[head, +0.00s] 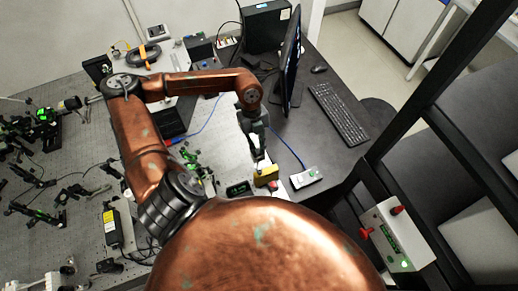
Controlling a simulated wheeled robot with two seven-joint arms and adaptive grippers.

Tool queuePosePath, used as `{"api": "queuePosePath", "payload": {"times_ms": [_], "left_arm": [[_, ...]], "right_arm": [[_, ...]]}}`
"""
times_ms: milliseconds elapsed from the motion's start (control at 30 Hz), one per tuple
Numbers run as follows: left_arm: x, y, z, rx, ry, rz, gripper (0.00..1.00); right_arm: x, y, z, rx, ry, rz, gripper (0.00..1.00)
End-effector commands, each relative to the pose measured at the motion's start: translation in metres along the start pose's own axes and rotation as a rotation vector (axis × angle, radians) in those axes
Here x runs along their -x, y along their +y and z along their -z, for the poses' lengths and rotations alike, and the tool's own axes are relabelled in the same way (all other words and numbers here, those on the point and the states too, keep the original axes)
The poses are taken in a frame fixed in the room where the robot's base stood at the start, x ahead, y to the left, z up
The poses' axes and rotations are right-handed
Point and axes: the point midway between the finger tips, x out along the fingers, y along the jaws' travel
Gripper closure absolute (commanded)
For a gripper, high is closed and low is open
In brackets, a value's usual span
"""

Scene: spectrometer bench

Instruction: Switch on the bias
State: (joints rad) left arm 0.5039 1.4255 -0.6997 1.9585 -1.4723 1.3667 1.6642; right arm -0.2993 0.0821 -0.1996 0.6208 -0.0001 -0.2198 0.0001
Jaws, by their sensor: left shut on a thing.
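My left arm comes in from the left and bends down over the bench. My left gripper (259,161) points down and is shut at the top of a small yellow box (266,175). The exact part between the fingertips is too small to make out. A bit of red shows at the box's lower side. Left of it lies a small black unit with a green display (238,189). To its right is a white box (305,178) with a blue cable. I cannot tell which part is the bias switch. My right gripper is not in view.
A monitor (291,62) stands behind the gripper, with a keyboard (338,113) and mouse to its right. An optics breadboard with several mounts fills the left. A white control box with red knobs (396,236) is at lower right. The dark desk around the white box is mostly clear.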

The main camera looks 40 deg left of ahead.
Motion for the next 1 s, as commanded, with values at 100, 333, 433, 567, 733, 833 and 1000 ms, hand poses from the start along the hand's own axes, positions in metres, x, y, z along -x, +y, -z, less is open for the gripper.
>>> {"api": "queuePosePath", "payload": {"times_ms": [100,333,433,567,733,833,1000], "left_arm": [[-0.0041,0.0028,0.0029,-0.005,-0.085,-0.009,1.00],[-0.0033,0.0033,0.0032,0.002,-0.140,-0.008,1.00],[-0.0031,0.0035,0.0031,0.002,-0.139,-0.009,1.00],[-0.0031,0.0037,0.0030,0.002,-0.138,-0.009,0.84],[-0.0030,0.0024,0.0032,0.001,-0.138,-0.007,0.73],[-0.0027,0.0013,0.0034,0.000,-0.138,-0.005,0.70],[-0.0024,0.0004,0.0035,-0.001,-0.137,-0.003,0.70]], "right_arm": [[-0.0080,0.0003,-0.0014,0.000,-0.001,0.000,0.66],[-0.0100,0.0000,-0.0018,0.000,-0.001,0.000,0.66],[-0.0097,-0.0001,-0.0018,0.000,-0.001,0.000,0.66],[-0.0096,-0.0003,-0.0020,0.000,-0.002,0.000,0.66],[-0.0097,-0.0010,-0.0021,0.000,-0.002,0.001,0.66],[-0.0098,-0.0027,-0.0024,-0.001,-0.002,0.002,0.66],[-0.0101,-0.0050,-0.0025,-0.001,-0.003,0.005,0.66]]}}
